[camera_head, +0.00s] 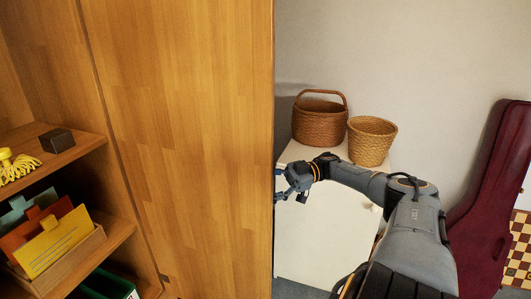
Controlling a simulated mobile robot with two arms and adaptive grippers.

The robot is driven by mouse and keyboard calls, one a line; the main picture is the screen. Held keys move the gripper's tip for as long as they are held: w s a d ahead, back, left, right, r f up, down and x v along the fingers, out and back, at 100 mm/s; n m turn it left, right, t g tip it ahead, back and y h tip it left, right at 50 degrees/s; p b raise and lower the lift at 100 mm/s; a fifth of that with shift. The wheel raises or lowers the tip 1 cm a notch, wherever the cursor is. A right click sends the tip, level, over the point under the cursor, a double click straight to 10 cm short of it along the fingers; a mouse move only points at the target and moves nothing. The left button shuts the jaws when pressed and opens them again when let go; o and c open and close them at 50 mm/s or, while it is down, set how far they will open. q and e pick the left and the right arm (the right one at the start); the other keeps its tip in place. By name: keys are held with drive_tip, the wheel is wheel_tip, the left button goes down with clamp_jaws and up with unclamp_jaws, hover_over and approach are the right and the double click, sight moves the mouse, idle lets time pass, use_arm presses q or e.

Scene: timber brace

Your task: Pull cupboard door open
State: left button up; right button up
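The wooden cupboard door (190,130) is a large, tall panel filling the middle left of the head view. It stands open, with the cupboard's inside showing to its left. Its free vertical edge is at the right, near the centre of the picture. My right gripper (283,186) is right at this edge, at about mid-height in the picture. Its fingertips are small and partly hidden at the edge, so I cannot tell whether they grip the door or how far apart they are. My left gripper is out of view.
The cupboard shelves (90,145) hold a dark block (57,140), a yellow brush-like item (17,167) and a box of coloured folders (55,240). Behind my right arm are a white cabinet (320,240), two wicker baskets (320,122) (371,142) and a dark red instrument case (495,200).

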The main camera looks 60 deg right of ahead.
drive_tip(key=v, duration=0.7)
drive_tip(key=shift+d, duration=0.2)
drive_tip(key=shift+s+f, duration=0.1)
drive_tip(key=shift+s, duration=0.05)
idle(0.6)
